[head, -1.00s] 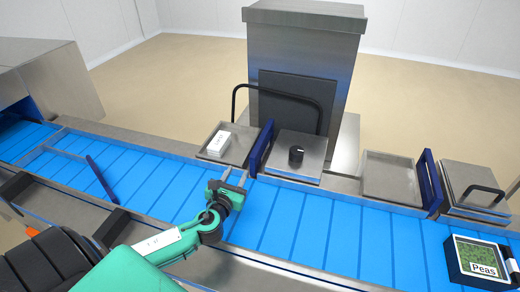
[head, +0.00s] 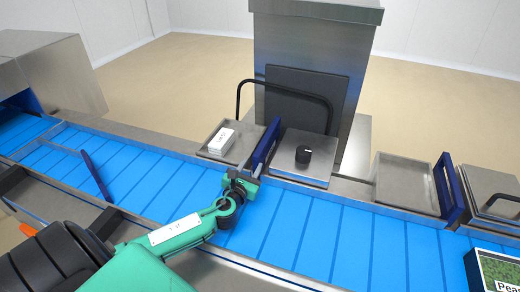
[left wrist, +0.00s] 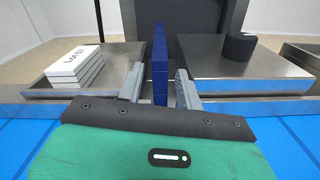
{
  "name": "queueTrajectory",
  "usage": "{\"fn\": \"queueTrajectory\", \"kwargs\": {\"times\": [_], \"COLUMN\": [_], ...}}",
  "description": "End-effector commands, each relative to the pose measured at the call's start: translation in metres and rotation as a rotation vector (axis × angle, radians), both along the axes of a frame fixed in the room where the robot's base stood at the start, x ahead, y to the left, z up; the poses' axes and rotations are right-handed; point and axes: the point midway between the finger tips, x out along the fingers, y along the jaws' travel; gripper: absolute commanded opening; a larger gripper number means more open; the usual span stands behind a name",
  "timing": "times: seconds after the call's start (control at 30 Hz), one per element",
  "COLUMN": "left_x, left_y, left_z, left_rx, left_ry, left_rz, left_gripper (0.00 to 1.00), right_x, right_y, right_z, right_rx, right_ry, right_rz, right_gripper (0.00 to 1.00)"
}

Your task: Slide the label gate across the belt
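The label gate is a blue upright plate (head: 265,143) at the belt's far edge, between the tray with a white label stack (head: 222,140) and the steel plate with a black knob. My left gripper (head: 242,178) is at the gate's near end. In the left wrist view, the gate (left wrist: 160,62) stands between the fingers of my left gripper (left wrist: 159,90), with a narrow gap showing on each side. The fingers are open. The gate's lower part is hidden behind the gripper's black edge. My right gripper is not in view.
The blue belt (head: 330,235) runs across the front. A second blue plate (head: 448,188) stands further right. A Peas tray (head: 495,268) is on the belt at lower right. A slanted blue bar (head: 97,176) crosses the belt at left. The knob (head: 303,154) is right of the gate.

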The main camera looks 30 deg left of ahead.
Motion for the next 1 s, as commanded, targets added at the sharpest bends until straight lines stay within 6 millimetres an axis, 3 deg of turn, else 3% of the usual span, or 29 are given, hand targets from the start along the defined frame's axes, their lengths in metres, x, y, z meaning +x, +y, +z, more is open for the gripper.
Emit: {"fn": "queueTrajectory", "kwargs": {"times": [0.3, 0.5, 0.93, 1.0], "left_x": [0.054, 0.076, 0.084, 0.084], "left_y": [0.013, 0.018, 0.02, 0.02], "left_z": [0.002, 0.001, 0.0, 0.0], "left_rx": [-0.001, -0.001, -0.001, -0.001], "left_ry": [-0.002, 0.0, 0.0, 0.0], "left_rz": [0.002, 0.001, 0.0, 0.0], "left_gripper": [0.36, 0.36, 0.36, 0.24], "right_x": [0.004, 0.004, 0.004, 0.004], "right_y": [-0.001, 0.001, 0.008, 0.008], "right_z": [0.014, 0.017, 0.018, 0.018], "right_rx": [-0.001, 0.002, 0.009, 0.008], "right_ry": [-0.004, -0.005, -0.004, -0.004], "right_rz": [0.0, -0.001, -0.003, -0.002], "right_gripper": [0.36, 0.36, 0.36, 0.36]}}
